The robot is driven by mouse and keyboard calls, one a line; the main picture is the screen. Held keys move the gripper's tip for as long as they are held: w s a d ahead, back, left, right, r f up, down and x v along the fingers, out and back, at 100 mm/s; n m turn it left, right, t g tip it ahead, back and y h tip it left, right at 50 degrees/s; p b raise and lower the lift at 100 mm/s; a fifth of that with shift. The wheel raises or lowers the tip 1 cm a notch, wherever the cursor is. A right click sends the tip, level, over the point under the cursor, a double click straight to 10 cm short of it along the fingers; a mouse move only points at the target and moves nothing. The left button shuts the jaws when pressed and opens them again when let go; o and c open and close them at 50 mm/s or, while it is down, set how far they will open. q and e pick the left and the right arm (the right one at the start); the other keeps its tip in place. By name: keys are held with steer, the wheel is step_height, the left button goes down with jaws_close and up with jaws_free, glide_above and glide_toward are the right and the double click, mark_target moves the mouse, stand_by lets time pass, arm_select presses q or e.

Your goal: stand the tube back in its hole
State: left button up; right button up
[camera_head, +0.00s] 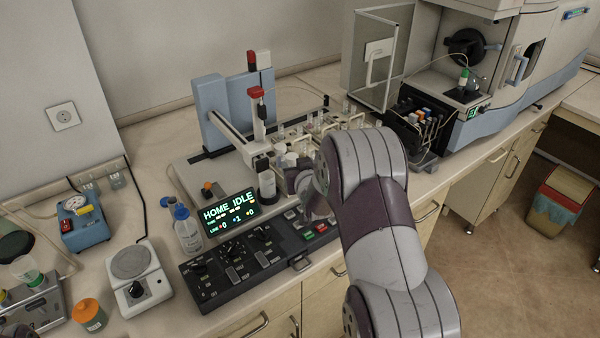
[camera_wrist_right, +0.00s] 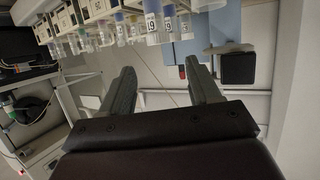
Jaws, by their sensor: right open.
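Several clear tubes (camera_head: 309,128) stand in the autosampler's racks in the head view, partly hidden by my right arm. I cannot tell which tube is the task's one, nor see an empty hole clearly. My right gripper (camera_wrist_right: 163,78) is open, with nothing between its fingers, and apart from the tubes. In the head view its fingers are hidden around the wrist, by the front of the autosampler. My left gripper is not in view.
The sampler's arm column (camera_head: 258,110) rises left of the racks. A black control panel (camera_head: 250,262) with a lit display (camera_head: 230,212) lies in front. A wash bottle (camera_head: 187,232) and a hotplate (camera_head: 137,275) stand to the left. The spectrometer (camera_head: 500,60) is at the back right.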

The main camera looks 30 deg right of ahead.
steer(key=s+a+f+n+g+y, duration=0.2)
steer(key=s+a+g, duration=0.4)
steer(key=s+a, duration=0.3)
steer(key=s+a+f+n+g+y, duration=0.1)
steer(key=s+a+g, duration=0.5)
steer(key=s, duration=1.1)
steer(key=a+f+y, duration=0.1)
steer(key=a, duration=0.2)
steer(key=shift+a+f+n, duration=0.15)
steer(key=shift+a+n, duration=0.15)
steer(key=shift+n, duration=0.1)
steer(key=shift+s, duration=0.25)
steer(key=shift+w, duration=0.1)
